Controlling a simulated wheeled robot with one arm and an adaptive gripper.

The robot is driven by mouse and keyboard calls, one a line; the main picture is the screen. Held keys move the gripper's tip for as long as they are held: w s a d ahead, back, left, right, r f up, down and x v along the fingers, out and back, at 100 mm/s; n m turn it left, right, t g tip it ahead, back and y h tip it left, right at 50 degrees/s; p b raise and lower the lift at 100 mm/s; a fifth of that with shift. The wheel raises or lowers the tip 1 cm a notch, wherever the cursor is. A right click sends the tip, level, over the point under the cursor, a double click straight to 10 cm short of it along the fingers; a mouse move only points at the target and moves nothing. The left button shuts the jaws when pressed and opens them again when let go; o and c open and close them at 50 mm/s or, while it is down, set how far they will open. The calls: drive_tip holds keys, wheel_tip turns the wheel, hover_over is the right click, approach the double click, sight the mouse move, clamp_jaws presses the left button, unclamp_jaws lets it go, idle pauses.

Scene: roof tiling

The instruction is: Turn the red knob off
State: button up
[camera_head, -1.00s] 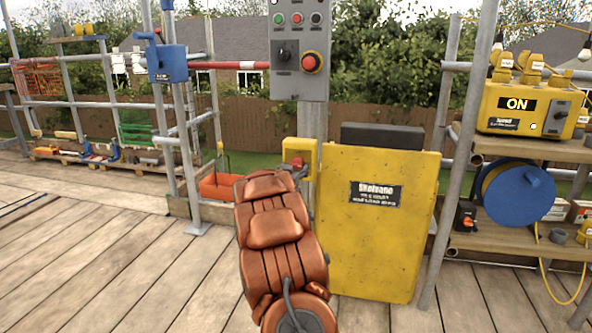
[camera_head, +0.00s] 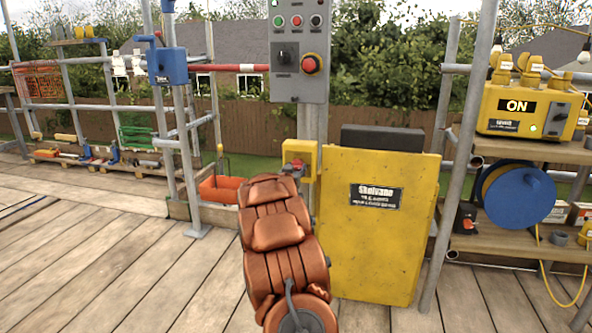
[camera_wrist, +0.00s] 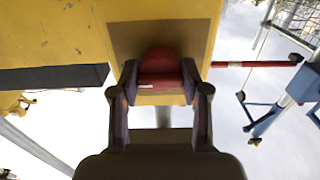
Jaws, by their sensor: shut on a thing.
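The red knob (camera_wrist: 160,62) sits on the face of a small yellow box (camera_wrist: 198,25) in the wrist view. My gripper (camera_wrist: 160,84) has one finger on each side of the knob and is shut on it. In the head view the yellow box (camera_head: 299,148) is fixed at the upper left of a large yellow cabinet. There the fingers are small at the front of the box, and my copper-coloured arm reaches up to it from below. The knob is mostly hidden in that view, and I cannot read its setting.
A grey control panel (camera_head: 299,48) with a red mushroom button (camera_head: 310,64) stands above the box. The yellow cabinet (camera_head: 375,240) is close on the right. Scaffold poles (camera_head: 182,130) stand to the left.

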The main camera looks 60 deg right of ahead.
drive_tip(key=c, duration=0.4)
